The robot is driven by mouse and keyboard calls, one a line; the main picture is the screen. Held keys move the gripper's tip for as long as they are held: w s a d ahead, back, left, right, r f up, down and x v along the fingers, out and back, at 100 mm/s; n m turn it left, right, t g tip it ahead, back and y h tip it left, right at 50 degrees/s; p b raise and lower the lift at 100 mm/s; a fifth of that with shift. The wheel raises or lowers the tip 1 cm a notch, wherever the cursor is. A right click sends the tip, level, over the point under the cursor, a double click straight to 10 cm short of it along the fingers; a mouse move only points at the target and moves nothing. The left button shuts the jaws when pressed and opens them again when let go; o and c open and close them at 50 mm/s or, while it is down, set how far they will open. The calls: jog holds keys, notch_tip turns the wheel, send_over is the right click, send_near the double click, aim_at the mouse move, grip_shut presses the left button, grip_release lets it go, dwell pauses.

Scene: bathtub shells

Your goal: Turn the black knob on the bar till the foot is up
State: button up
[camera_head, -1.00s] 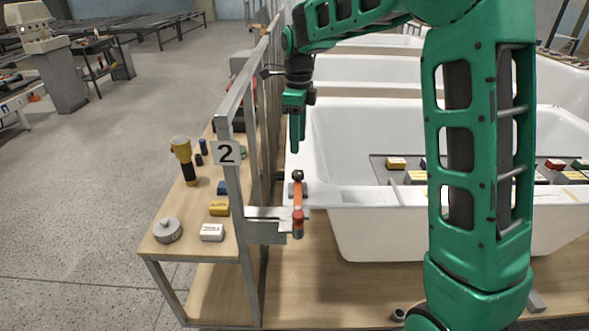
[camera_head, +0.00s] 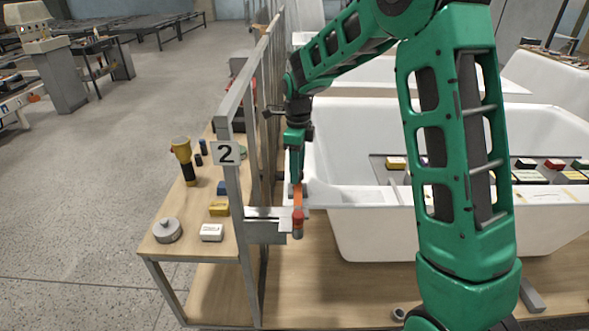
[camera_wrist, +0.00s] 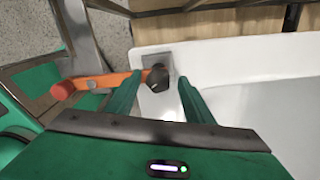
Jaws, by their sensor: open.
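The orange bar (camera_head: 297,198) lies across the tub's near left corner by the metal frame. It also shows in the wrist view (camera_wrist: 105,81), with a red-orange round end (camera_wrist: 62,90). The black knob (camera_wrist: 157,78) is at the bar's other end, beside a grey plate on the white tub rim (camera_wrist: 215,60). My gripper (camera_head: 296,178) points down over the knob and hides it in the head view. In the wrist view my open gripper (camera_wrist: 160,80) has one green finger on each side of the knob. Contact and the foot's height cannot be told.
A tray of coloured blocks (camera_head: 377,170) is in the tub.

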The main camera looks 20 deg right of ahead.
jog(key=c, duration=1)
jog(key=shift+c, duration=0.2)
jog(key=shift+r, duration=0.1)
